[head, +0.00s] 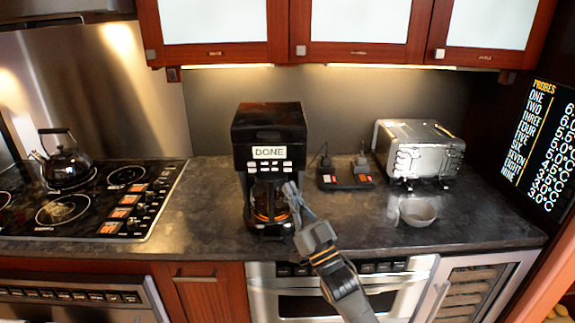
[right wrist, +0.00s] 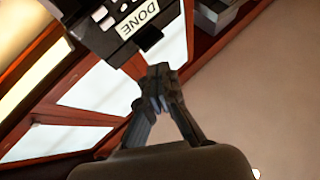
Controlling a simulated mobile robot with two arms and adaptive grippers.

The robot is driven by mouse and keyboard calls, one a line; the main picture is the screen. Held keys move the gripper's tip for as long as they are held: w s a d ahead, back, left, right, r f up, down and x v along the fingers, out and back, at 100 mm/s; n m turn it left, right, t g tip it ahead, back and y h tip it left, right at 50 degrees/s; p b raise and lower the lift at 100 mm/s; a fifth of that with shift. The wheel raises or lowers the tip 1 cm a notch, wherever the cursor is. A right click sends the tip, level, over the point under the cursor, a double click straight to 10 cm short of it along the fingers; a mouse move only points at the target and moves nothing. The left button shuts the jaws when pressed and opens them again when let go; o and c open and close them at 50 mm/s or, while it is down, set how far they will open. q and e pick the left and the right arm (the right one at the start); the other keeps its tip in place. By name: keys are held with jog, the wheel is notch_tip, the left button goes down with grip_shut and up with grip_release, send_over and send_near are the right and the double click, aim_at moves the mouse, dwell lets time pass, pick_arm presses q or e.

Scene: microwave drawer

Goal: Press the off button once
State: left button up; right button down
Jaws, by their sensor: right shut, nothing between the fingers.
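A black coffee machine (head: 268,120) stands on the counter with a lit "DONE" display and small white buttons (head: 262,166) below it. Their labels are too small to read, so I cannot tell which is the off button. A glass carafe (head: 266,205) sits in its lower part. My right gripper (head: 291,190) is shut and empty, with its tips at the right front of the machine, below the button panel. In the right wrist view the shut fingertips (right wrist: 158,76) appear near the machine's panel (right wrist: 122,25). My left gripper is not in view.
A black strip with plugs and red switches (head: 345,180), a silver toaster oven (head: 418,150) and a bowl (head: 418,212) stand to the right. A kettle (head: 66,163) is on the cooktop (head: 112,200) at left. Cabinets (head: 345,30) hang above.

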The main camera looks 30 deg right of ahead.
aim_at(288, 164)
jog(key=shift+w, duration=0.1)
jog(key=w+d+b, duration=0.4)
jog(key=w, duration=0.3)
jog(key=shift+w+d, duration=0.2)
jog(key=shift+d, duration=0.15)
jog(key=shift+w, duration=0.1)
dwell(1.2)
jog(key=shift+w+d, duration=0.2)
jog(key=shift+w, duration=0.05)
jog(key=shift+w+d+b, duration=0.15)
jog(key=shift+w+b, duration=0.1)
jog(key=shift+b, duration=0.2)
dwell(0.3)
jog(key=shift+s, duration=0.1)
jog(key=shift+s+a+p, duration=0.4)
jog(key=shift+s+p, duration=0.05)
jog(key=shift+s, duration=0.1)
